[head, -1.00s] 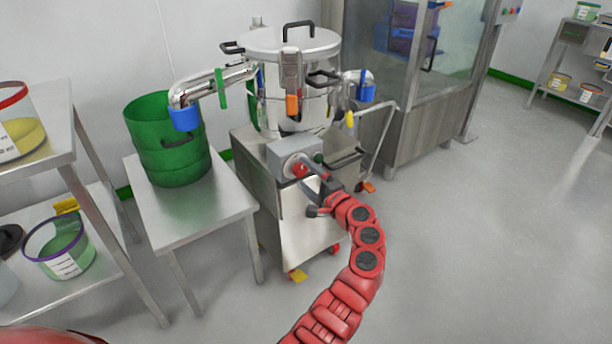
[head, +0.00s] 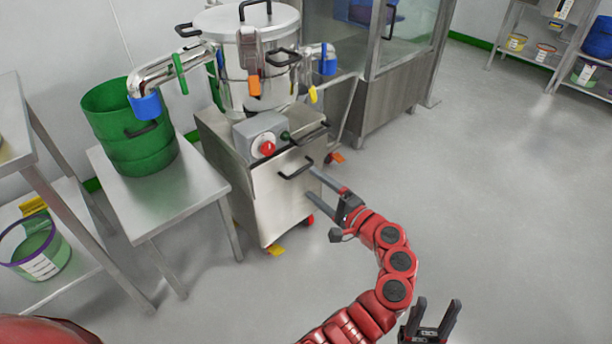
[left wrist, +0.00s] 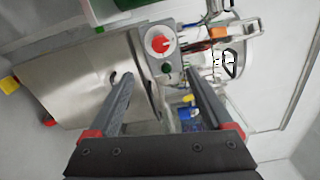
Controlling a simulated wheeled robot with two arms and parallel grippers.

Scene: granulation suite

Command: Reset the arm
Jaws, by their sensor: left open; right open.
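My left gripper (head: 314,186) is open and empty in front of the steel cabinet (head: 268,205) of the granulating machine, below its grey control box (head: 246,132). Its open fingers also show in the left wrist view (left wrist: 158,78), with the cabinet and control box beyond them. The control box carries a red knob (head: 267,149) and a small green button (head: 285,135). Whether a fingertip touches the cabinet handle (head: 297,170) is hard to tell. My right gripper (head: 437,308) is open and empty at the bottom edge, above the floor.
A steel table (head: 200,180) with a green drum (head: 148,160) stands left of the machine. A shelf rack (head: 75,225) with a tub (head: 42,255) is at far left. A glass-fronted booth (head: 345,40) stands behind.

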